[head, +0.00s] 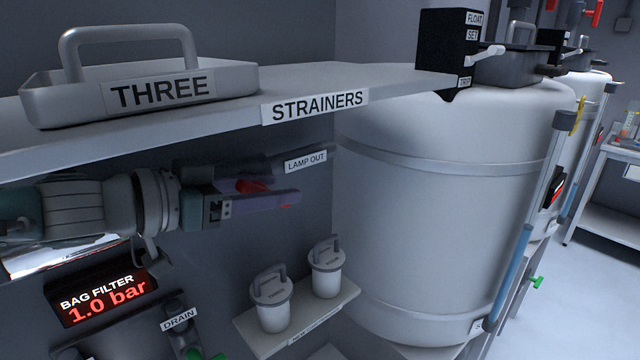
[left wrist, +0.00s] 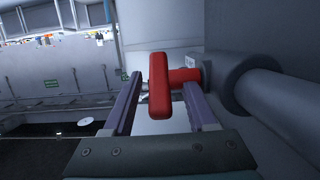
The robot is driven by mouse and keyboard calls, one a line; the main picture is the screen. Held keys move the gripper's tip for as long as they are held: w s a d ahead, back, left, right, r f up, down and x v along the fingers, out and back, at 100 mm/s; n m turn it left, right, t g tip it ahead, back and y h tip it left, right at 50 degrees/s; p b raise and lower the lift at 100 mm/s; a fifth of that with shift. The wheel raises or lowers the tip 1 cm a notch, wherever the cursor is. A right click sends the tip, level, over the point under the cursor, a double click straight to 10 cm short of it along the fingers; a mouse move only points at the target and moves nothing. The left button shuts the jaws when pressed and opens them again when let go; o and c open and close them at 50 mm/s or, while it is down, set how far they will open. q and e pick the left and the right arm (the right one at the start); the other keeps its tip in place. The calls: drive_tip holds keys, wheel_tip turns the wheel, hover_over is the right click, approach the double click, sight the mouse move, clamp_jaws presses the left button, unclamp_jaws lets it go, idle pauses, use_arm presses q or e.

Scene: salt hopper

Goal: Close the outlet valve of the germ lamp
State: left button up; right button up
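The red valve handle (left wrist: 160,85) is T-shaped in the left wrist view, its bar upright in the picture and its stem running right to a grey pipe (left wrist: 275,105). In the head view a little of the red handle (head: 250,187) shows behind the fingers, under the "LAMP OUT" label (head: 305,161). My left gripper (head: 285,192) is at the handle. In the left wrist view its two purple fingers (left wrist: 163,90) stand open on either side of the handle, with gaps visible. Most of the handle is hidden in the head view. My right gripper is not in view.
A shelf labelled "STRAINERS" (head: 315,103) with tray "THREE" (head: 165,92) is above my arm. Below are a bag filter display (head: 103,297), a "DRAIN" label (head: 180,319) and a small shelf (head: 300,318) with two lidded pots. A large white tank (head: 440,200) stands to the right.

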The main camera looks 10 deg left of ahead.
use_arm(q)
drive_tip(key=shift+s, duration=0.1)
drive_tip(key=b+v, duration=0.2)
drive_tip(key=v, duration=0.7)
drive_tip(key=shift+s+a, duration=0.25)
drive_tip(key=shift+s, duration=0.05)
drive_tip(key=shift+r, duration=0.1)
drive_tip(key=shift+c, duration=0.4)
